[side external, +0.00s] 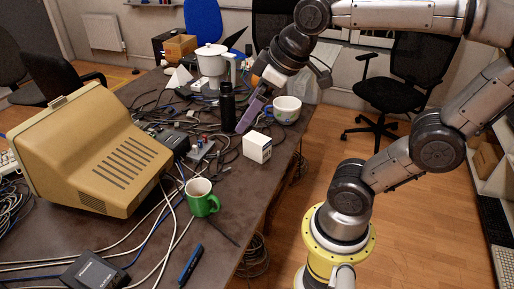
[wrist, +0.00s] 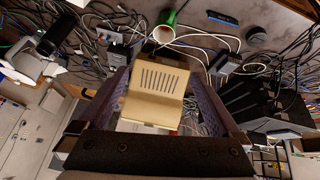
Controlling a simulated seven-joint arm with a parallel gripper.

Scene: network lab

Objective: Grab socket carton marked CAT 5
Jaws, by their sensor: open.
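A small white carton (side external: 257,147) with faint dark print stands upright near the table's right edge in the side view. The marking on it is too small to read. My gripper (side external: 251,116) is above the table, just up and left of the carton, angled down and apart from it. In the wrist view my gripper (wrist: 160,88) has its two purple fingers spread, with nothing held between them. I cannot pick out the carton with certainty in the wrist view.
A dark bottle (side external: 227,107) stands close left of my gripper and a patterned bowl (side external: 287,109) to its right. A green mug (side external: 203,198) and a beige monitor (side external: 100,150) are nearer the camera. Cables and small devices clutter the table (side external: 228,224).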

